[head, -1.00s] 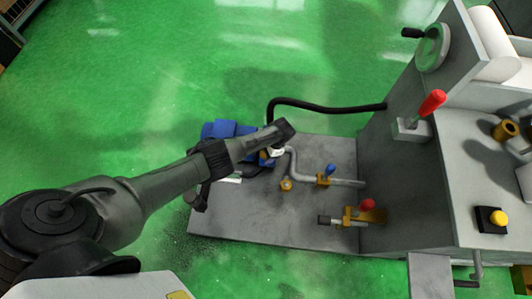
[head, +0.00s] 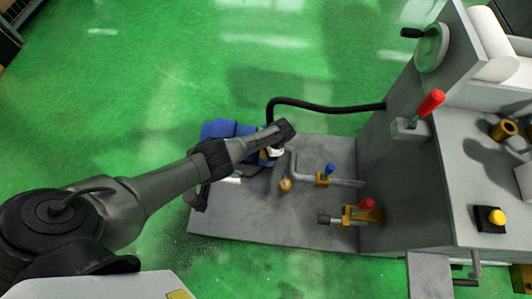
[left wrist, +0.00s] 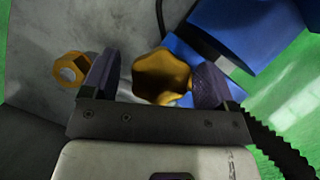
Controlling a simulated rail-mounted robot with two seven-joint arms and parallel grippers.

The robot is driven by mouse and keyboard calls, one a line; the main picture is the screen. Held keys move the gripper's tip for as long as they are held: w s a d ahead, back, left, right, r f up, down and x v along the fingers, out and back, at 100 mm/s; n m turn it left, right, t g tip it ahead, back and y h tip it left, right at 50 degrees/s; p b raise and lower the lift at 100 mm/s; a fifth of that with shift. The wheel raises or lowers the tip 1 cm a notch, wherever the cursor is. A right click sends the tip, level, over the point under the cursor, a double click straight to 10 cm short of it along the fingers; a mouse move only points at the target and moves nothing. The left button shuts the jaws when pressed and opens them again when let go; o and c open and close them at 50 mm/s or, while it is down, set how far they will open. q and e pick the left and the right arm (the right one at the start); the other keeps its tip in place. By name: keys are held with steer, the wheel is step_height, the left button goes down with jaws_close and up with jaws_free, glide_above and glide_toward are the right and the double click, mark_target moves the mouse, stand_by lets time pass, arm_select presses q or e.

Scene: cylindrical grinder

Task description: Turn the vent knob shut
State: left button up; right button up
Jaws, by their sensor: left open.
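The vent knob (left wrist: 162,76) is a lobed, gold-coloured knob in the left wrist view. My left gripper (left wrist: 156,80) is open, with one dark finger on each side of the knob. Small gaps seem to show between fingers and knob; I cannot tell whether either touches. In the head view my left gripper (head: 277,151) is over the baseplate beside the blue motor (head: 228,129), and my own wrist hides most of the knob and the fingers. My right gripper is not in view.
A brass fitting (left wrist: 72,69) lies left of the fingers. A grey pipe with a blue-handled valve (head: 328,170) and a red-handled valve (head: 366,204) stand to the right on the baseplate (head: 255,220). A black hose (head: 325,104) arches to the grinder. The green floor is clear.

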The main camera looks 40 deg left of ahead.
arm_select(q)
steer(key=shift+w+r+p, duration=0.1)
steer(key=shift+r+p, duration=0.3)
steer(key=shift+r, duration=0.15)
steer(key=p+v, duration=0.6)
steer(key=v, duration=0.6)
steer(key=shift+w+d+r, duration=0.2)
steer(key=shift+r, duration=0.1)
